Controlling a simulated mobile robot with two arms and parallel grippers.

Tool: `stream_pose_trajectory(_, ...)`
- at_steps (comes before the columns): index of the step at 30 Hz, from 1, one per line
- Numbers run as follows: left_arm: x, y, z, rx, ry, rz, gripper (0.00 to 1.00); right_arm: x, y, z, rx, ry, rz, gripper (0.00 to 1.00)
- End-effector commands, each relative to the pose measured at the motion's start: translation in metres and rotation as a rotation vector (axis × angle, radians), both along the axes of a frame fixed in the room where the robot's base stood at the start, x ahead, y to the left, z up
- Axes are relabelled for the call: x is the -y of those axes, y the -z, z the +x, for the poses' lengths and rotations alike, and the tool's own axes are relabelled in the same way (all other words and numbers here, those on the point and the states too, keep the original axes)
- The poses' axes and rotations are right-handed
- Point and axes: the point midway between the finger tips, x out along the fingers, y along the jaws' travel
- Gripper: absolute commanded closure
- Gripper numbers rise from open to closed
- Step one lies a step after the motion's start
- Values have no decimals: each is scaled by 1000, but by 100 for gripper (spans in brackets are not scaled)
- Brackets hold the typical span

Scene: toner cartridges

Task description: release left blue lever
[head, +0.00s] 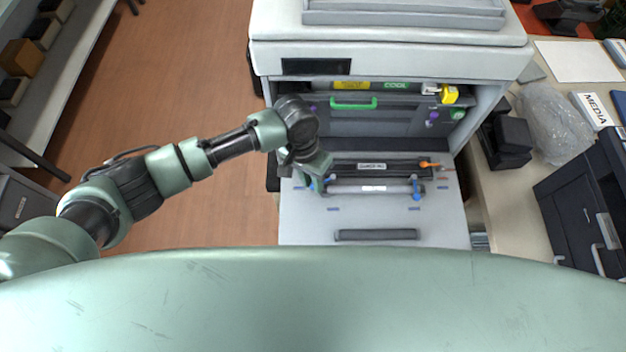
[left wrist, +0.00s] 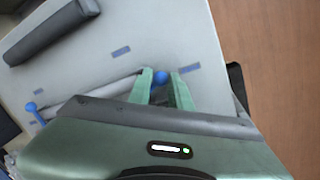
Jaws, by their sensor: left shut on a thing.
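The left blue lever (left wrist: 160,77) shows as a blue knob between the fingers of my left gripper (left wrist: 163,84) in the left wrist view. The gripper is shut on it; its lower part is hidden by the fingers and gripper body. In the head view my left gripper (head: 316,184) reaches down at the left end of a grey roller-like cartridge (head: 374,189) on the printer's open front door (head: 300,225). The right blue lever (head: 416,192) stands at the cartridge's other end; it also shows in the left wrist view (left wrist: 31,106).
An orange lever (head: 427,165) lies behind at the right, beside a dark labelled bar (head: 375,168). The printer (head: 390,55) rises behind, with a green handle (head: 353,105) inside. A dark grey bar (head: 375,235) lies near the door's front edge. A cluttered desk (head: 500,205) stands right.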

Motion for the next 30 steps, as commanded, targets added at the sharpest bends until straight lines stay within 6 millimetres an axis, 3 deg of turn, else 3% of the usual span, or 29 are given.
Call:
stream_pose_trajectory(1, 0, -3, 5, 12, -6, -4, 75, -1, 0, 0, 0, 0, 1, 100)
stream_pose_trajectory(3, 0, -3, 5, 11, -6, -3, 58, -1, 0, 0, 0, 0, 1, 100)
stream_pose_trajectory(14, 0, -4, 3, 6, -3, -3, 58, -2, 1, 0, 1, 1, 2, 100)
stream_pose_trajectory(30, -11, -75, 11, 8, -4, -3, 58, -2, 22, 1, 1, 1, 2, 100)
